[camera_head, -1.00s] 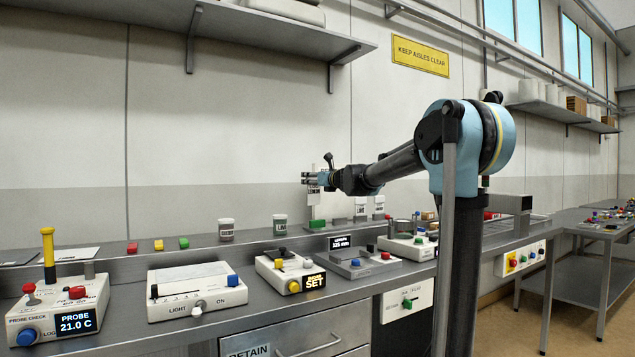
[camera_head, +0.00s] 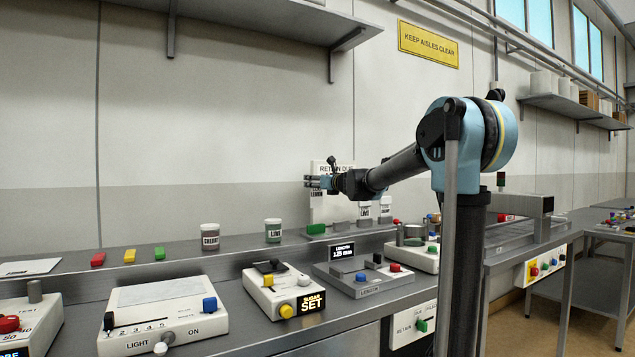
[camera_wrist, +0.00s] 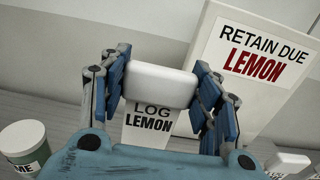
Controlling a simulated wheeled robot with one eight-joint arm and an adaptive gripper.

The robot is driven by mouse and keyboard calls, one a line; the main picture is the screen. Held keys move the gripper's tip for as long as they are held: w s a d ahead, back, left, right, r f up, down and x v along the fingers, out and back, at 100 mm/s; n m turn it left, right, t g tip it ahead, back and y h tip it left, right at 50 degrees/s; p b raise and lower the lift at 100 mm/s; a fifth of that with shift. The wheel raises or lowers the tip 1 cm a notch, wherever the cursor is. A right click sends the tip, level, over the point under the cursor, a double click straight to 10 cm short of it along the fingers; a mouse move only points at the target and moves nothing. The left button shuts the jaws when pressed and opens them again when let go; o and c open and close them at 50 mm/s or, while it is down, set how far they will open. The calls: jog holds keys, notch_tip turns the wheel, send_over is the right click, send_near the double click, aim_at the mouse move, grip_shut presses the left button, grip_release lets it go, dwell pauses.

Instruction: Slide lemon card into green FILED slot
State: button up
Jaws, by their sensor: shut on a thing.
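The lemon card (camera_wrist: 150,122) reads "LOG LEMON" and hangs below a thick white top piece in the wrist view. My gripper (camera_wrist: 163,85) is shut on that top piece, a finger on each side. In the head view my gripper (camera_head: 319,182) is raised above the back ledge, with the small card (camera_head: 316,194) under it. A low green block (camera_head: 316,229) sits on the ledge below the card, apart from it.
A white board (camera_wrist: 230,99) reading "RETAIN DUE LEMON" stands behind and right of the card. A lime jar (camera_head: 273,230) and another jar (camera_head: 210,237) stand left on the ledge. Control boxes (camera_head: 283,290) fill the bench front.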

aim_at(316, 205)
jog(key=shift+s+a+f, duration=0.1)
jog(key=shift+f, duration=1.35)
jog(key=shift+f, duration=0.1)
jog(key=shift+s+f, duration=0.1)
jog(key=shift+f, duration=1.2)
jog(key=shift+f, duration=2)
jog(key=o, duration=1.1)
jog(key=shift+s, duration=0.1)
jog(key=v, duration=1.1)
jog(key=shift+s+d, duration=0.3)
